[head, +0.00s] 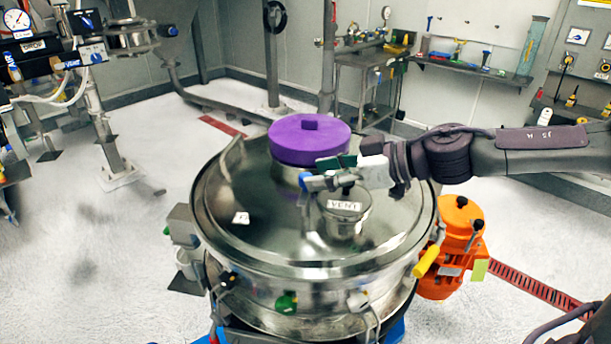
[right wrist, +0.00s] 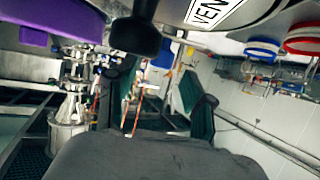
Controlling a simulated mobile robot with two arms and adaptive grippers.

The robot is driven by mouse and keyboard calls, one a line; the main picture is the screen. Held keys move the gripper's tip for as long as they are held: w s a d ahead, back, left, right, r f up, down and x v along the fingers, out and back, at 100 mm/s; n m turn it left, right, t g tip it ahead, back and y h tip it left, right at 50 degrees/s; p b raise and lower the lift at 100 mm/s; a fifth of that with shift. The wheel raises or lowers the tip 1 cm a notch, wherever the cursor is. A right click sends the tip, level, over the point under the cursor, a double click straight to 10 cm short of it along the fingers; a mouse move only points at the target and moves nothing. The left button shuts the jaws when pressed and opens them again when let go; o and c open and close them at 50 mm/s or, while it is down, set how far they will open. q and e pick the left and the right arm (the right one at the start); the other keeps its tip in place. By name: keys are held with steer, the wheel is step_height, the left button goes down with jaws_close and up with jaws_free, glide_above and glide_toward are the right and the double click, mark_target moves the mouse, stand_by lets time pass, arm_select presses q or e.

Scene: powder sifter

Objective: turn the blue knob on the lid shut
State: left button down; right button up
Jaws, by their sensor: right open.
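The round metal sifter lid (head: 265,225) fills the middle of the head view. The small blue knob (head: 304,181) stands up on a short metal stem from the lid, just left of the vent port. My right gripper (head: 318,173) reaches in from the right above the lid, with its open fingertips right at the knob. Whether they touch it I cannot tell. In the right wrist view the gripper's two dark fingers (right wrist: 158,105) are spread apart, and a small blue patch (right wrist: 162,54) shows beyond them, perhaps the knob. My left gripper is not in view.
A purple cap (head: 308,140) stands on the lid behind the gripper. The vent port (head: 343,212) with a black top knob sits just below the gripper. An orange motor (head: 459,240) with a yellow handle is at the sifter's right. The lid's left side is mostly clear.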

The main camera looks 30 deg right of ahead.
mark_target(306, 175)
steer(key=shift+b+x, duration=0.3)
steer(key=shift+x, duration=1.65)
steer(key=shift+c, duration=0.3)
jaws_close()
